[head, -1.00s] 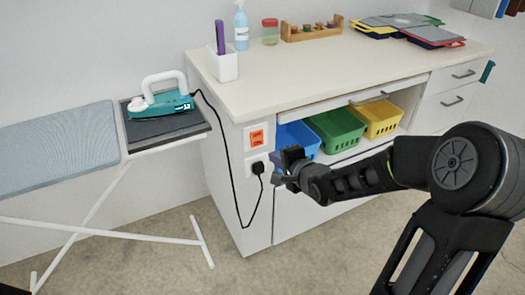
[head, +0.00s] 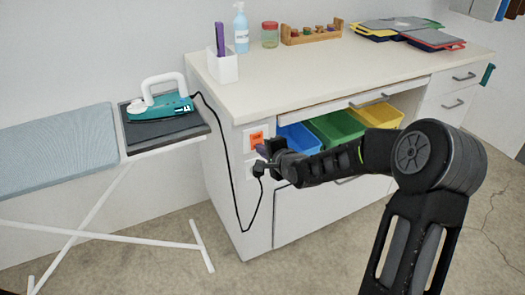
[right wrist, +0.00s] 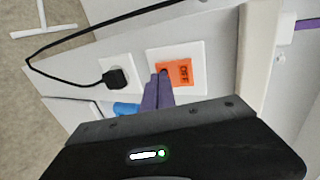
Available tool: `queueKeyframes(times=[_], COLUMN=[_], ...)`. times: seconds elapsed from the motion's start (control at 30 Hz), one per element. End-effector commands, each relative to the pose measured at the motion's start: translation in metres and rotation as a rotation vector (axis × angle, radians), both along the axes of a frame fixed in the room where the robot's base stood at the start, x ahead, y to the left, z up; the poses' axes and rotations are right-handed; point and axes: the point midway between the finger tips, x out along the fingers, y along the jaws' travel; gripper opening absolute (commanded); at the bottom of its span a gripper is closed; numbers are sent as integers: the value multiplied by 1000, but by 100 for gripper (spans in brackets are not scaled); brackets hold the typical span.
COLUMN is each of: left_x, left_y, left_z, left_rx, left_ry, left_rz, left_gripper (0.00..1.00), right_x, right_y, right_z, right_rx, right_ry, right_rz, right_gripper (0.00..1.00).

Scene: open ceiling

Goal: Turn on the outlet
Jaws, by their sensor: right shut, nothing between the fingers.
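An orange switch (head: 256,137) on a white plate is set in the side of the white cabinet. Below it is a white socket with a black plug (head: 258,168) in it. My right gripper (head: 261,151) is shut and empty, just in front of the cabinet side at the switch's lower edge. In the right wrist view, the purple fingertips (right wrist: 159,74) overlap the left edge of the orange switch (right wrist: 178,73); I cannot tell whether they touch it. The lettering on the switch is too small to read surely. My left gripper is not in view.
A black cord runs from the plug to a teal iron (head: 160,105) on the ironing board (head: 60,150) at left. The counter (head: 300,78) holds a pen cup, bottle, jar and folders. Blue, green and yellow bins (head: 338,127) sit in the open shelf. The floor at front left is mostly clear.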

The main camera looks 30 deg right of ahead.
Motion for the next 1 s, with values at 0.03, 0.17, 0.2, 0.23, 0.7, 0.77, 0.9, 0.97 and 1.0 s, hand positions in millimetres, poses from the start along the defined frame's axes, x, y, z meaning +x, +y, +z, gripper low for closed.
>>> queueKeyframes(times=[0.03, 0.17, 0.2, 0.23, 0.7, 0.77, 0.9, 0.97, 1.0], left_x=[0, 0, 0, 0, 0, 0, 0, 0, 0], left_y=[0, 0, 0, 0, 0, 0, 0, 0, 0], left_z=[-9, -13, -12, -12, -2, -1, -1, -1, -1], left_rx=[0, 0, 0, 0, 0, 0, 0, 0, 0], left_ry=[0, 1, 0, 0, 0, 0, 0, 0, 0], left_rz=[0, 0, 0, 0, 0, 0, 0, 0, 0], left_gripper=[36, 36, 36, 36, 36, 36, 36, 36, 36], right_x=[1, 4, 4, 4, 4, 4, 4, 4, 4], right_y=[0, 0, 0, 0, 0, 0, 0, 0, 0], right_z=[-6, -2, -2, -2, 12, 14, 16, 16, 16], right_rx=[1, 0, 0, 0, 0, 0, 0, 0, 0], right_ry=[-12, -38, -37, -37, -38, -38, -40, -40, -40], right_rz=[-1, 0, 0, 0, 0, 0, -1, -1, -1], right_gripper=[0, 0, 0, 0, 0, 0, 0, 0, 0])
